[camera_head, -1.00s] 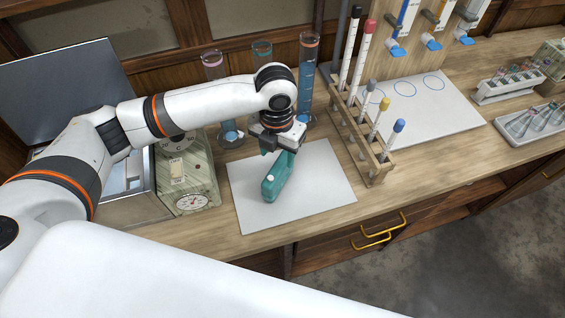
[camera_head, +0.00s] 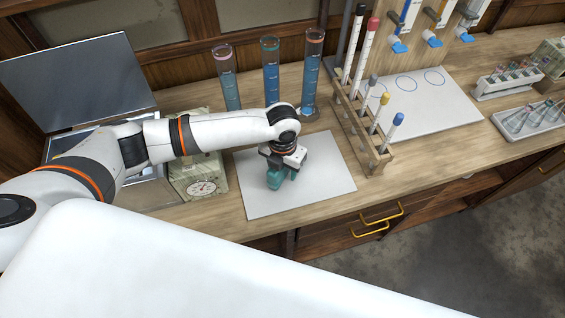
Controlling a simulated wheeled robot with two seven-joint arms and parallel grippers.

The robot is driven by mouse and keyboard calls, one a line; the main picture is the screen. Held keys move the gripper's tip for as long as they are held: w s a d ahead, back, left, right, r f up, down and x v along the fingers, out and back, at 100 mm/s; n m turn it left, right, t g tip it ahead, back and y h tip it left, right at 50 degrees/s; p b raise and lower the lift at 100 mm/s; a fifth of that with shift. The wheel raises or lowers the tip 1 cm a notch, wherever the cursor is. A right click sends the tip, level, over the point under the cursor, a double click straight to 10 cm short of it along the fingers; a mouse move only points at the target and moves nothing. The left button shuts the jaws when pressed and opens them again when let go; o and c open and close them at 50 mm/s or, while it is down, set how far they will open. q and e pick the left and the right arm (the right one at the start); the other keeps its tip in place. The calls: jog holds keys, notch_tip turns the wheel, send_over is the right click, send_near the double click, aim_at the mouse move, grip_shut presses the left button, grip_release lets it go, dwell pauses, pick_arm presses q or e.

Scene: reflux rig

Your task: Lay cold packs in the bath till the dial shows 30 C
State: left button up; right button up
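A teal cold pack (camera_head: 275,181) is on or just above the white mat (camera_head: 325,180), mostly hidden under my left gripper. My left gripper (camera_head: 282,170) points down over it. Its fingertips are hidden, so I cannot tell whether they grip the pack. A pale box with a round dial (camera_head: 201,188) stands left of the mat, partly behind my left arm. The dial is too small to read. An open metal box with a raised lid (camera_head: 80,80) stands farther left, its inside largely hidden by my arm. Which container is the bath is unclear. My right gripper is not in view.
Several cylinders with blue contents, including one in the middle (camera_head: 271,75), stand behind the mat. A wooden rack (camera_head: 376,165) with capped tubes stands right of it. A white sheet with blue circles (camera_head: 440,112) and tube trays (camera_head: 530,120) lie farther right. The mat's right side is clear.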

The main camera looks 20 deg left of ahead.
pick_arm(q)
jog(key=c, duration=1)
grip_shut()
jog(key=shift+r, duration=0.2)
